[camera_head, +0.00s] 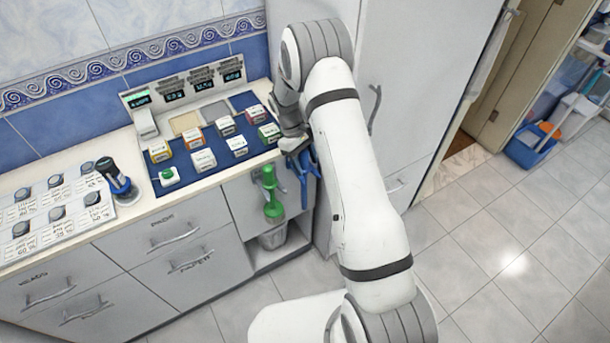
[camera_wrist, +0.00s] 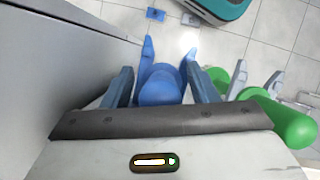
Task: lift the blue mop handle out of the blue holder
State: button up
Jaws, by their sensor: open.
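The blue mop handle (camera_wrist: 162,88) shows in the wrist view as a rounded blue knob seen from above, between my two open fingers. My gripper (camera_wrist: 161,86) has one finger on each side of it; I cannot tell whether either finger touches it. Blue prong-like parts (camera_wrist: 148,48), which look like the blue holder, stick out just beyond the knob. In the head view, blue parts (camera_head: 304,170) hang at the cabinet's right end, just below my gripper (camera_head: 292,143). My arm and gripper hide the top of the handle there.
A tall white cabinet (camera_head: 400,90) stands close on the other side. The counter holds several small boxes. Tiled floor (camera_head: 500,260) lies open at right.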

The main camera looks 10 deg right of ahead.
jog(key=shift+c, duration=0.4)
grip_shut()
